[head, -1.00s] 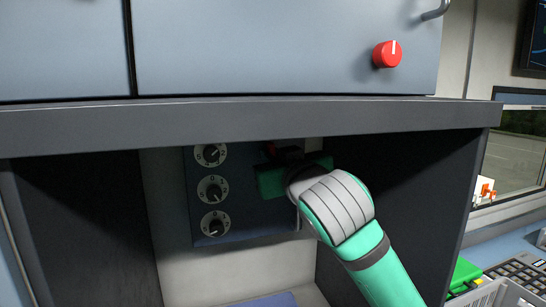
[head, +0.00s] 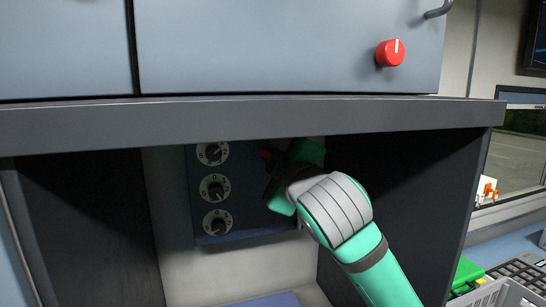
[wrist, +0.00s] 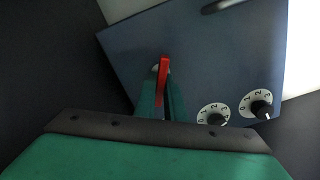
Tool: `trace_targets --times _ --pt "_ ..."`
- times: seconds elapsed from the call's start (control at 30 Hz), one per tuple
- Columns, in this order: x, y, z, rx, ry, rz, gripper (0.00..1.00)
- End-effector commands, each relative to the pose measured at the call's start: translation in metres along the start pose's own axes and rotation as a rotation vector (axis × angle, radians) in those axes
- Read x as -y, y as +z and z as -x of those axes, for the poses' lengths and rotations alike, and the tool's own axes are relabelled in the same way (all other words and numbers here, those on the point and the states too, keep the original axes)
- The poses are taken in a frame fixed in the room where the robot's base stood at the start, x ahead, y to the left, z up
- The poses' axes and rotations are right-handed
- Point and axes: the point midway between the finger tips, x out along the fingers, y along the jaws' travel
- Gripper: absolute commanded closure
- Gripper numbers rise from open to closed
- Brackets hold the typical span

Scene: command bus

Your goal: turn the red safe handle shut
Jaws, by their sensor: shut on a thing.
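The red safe handle (wrist: 163,78) is a narrow red bar on the dark blue safe door (wrist: 200,60). In the wrist view it stands nearly upright in the picture between my gripper's fingers. My gripper (wrist: 161,98) is shut on the handle, its fingers covering the lower part. In the head view my gripper (head: 272,180) is tilted steeply at the right part of the safe door (head: 240,165). Only a small red piece of the handle (head: 266,154) shows there, the rest being hidden by my gripper.
Dials (head: 216,187) run down the left part of the safe door. The safe sits in a recess under a grey ledge (head: 250,120), with dark side walls. A red knob (head: 390,53) is on the cabinet above. A grey crate (head: 500,294) is at lower right.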

Motion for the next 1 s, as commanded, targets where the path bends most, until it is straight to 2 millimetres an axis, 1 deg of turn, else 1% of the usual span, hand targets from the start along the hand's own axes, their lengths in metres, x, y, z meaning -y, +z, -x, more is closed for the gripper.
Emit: trace_targets --times 0.2,0.5,0.73,1.0 --pt "0.0004 -0.0004 -0.0006 -0.001 0.003 0.196 1.0" --pt "0.0017 0.0 -0.0005 -0.001 0.003 0.401 1.0" --pt "0.0019 -0.0002 -0.0004 -0.001 0.004 0.485 1.0" --pt "0.0019 -0.0001 -0.0004 -0.001 0.004 0.516 1.0"
